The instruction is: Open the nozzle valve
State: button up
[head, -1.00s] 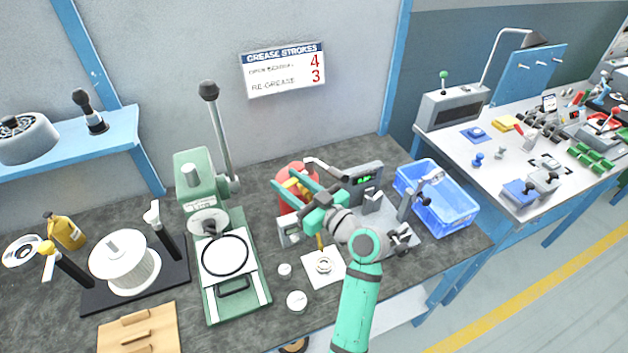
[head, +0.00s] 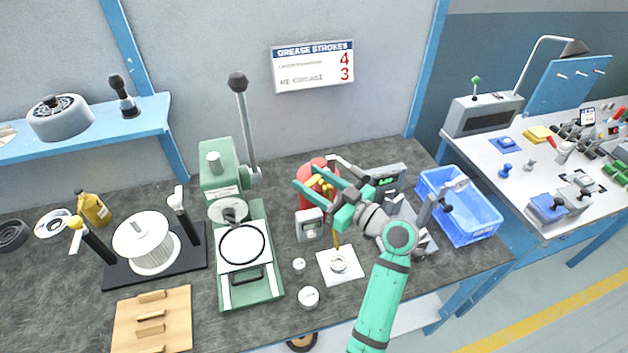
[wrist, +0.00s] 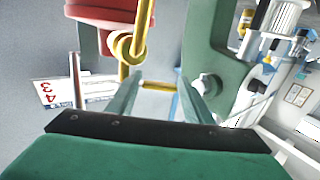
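A red container (head: 309,170) stands at the back of the bench with yellow pipework on it. A yellow nozzle (head: 337,240) points down above a white pad with a ring-shaped part (head: 339,262). In the wrist view, a yellow pipe and collar (wrist: 130,47) hang below the red container (wrist: 103,12). A thin yellow bar (wrist: 157,86) lies across the gap between my fingers. My gripper (head: 313,188) is in front of the red container, and its fingers are apart (wrist: 158,82). I cannot tell whether either finger touches the bar. My gripper hides part of the pipework.
A green lever press (head: 240,285) stands left of the pad. A grey meter (head: 309,226) and small white cups (head: 308,297) are close to the nozzle. A blue bin (head: 465,212) and a grey device with a green display (head: 388,180) stand to the right.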

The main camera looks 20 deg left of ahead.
jog(key=shift+o, duration=0.6)
jog(key=v, duration=1.1)
